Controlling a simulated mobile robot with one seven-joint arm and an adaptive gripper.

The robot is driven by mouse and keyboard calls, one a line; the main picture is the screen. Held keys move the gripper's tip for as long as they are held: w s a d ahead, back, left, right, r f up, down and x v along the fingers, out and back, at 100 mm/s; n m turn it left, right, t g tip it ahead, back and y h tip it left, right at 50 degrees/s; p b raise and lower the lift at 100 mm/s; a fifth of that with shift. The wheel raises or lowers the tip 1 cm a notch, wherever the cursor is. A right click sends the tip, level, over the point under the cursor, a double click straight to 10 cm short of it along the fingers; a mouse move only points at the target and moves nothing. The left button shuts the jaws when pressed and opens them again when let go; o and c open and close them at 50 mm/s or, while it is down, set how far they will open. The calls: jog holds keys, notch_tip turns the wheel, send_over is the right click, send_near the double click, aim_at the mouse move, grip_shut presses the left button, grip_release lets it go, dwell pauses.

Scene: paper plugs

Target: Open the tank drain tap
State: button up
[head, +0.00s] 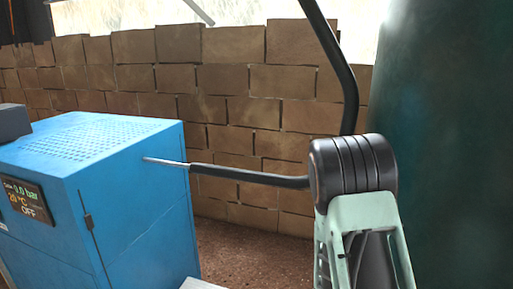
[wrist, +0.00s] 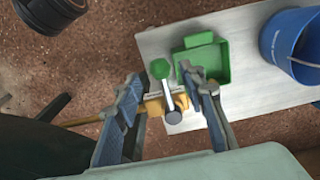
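The tank (head: 455,120) is a large dark green cylinder at the right of the head view. Its dark curved side seems to show at the lower left of the wrist view (wrist: 45,148). The drain tap has a brass body (wrist: 153,106) on a thin brass pipe. Its pale lever (wrist: 167,90) carries a round green knob (wrist: 160,69). My gripper (wrist: 160,76) is open, one finger on each side of the lever and knob. I cannot tell how near the fingers are in depth; nothing is held. The tap and gripper are hidden in the head view.
A light board (wrist: 255,92) lies on the brown floor beside the tap. It bears a green tray (wrist: 216,68) and a blue bucket (wrist: 278,38). A brick wall (head: 220,95) stands behind.

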jog(key=shift+f+b, duration=1.45)
jog(key=shift+f, duration=0.3)
jog(key=c, duration=0.8)
